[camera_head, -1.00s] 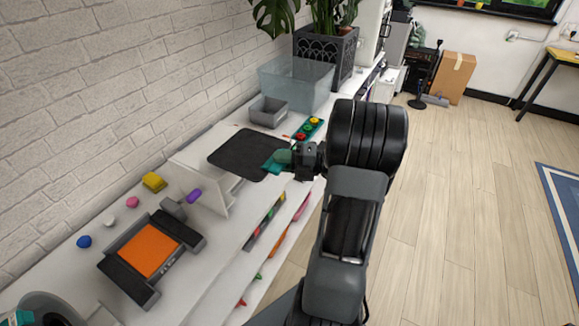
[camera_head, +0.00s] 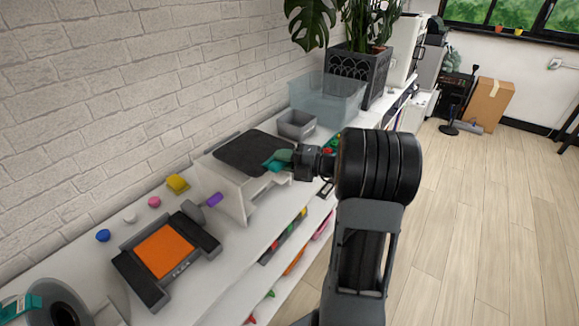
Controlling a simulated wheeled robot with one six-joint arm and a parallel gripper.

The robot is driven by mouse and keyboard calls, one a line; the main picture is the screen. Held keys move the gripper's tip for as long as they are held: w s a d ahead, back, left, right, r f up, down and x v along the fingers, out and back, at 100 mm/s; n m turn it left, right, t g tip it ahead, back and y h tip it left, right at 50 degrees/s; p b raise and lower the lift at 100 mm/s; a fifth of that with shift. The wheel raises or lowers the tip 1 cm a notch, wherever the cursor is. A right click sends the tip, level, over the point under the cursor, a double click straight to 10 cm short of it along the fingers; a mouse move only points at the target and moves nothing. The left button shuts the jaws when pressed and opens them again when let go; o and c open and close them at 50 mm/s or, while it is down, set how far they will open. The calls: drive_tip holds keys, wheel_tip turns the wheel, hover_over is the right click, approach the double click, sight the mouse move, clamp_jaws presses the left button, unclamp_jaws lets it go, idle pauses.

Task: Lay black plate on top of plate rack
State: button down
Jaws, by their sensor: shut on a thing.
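The black plate (camera_head: 245,150) is a thin dark square with rounded corners. It lies flat over the top of the white plate rack (camera_head: 228,184), covering much of it; whether it rests on the rack or hangs just above it I cannot tell. My gripper (camera_head: 279,160), with teal fingers, is shut on the plate's right edge. The rack stands on the white shelf unit, and its front legs and left part show below the plate.
An orange and black printer-like device (camera_head: 165,252) stands left of the rack, with a yellow block (camera_head: 178,184) and small coloured lumps near it. A grey bin (camera_head: 297,124) and a clear tub (camera_head: 327,98) stand behind. The brick wall (camera_head: 130,90) bounds the left.

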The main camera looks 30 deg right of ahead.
sight(271, 156)
drive_tip(key=shift+w+a+f+b, duration=0.1)
drive_tip(key=shift+w+a+b, duration=0.2)
drive_tip(key=shift+w, duration=0.3)
drive_tip(key=shift+w+a+f+b, duration=0.1)
drive_tip(key=shift+w+a+b, duration=0.2)
drive_tip(key=shift+w, duration=0.35)
drive_tip(key=shift+w+a+b, duration=0.3)
drive_tip(key=shift+w, duration=0.3)
drive_tip(key=shift+f, duration=1.05)
unclamp_jaws()
drive_tip(key=shift+f, duration=0.65)
drive_tip(key=shift+s+d, duration=0.1)
drive_tip(key=shift+s, duration=0.1)
drive_tip(key=s+d+p, duration=0.2)
drive_tip(key=s+p, duration=0.2)
drive_tip(key=s, duration=0.2)
drive_tip(key=shift+d, duration=0.4)
idle(1.0)
drive_tip(key=shift+s, duration=0.2)
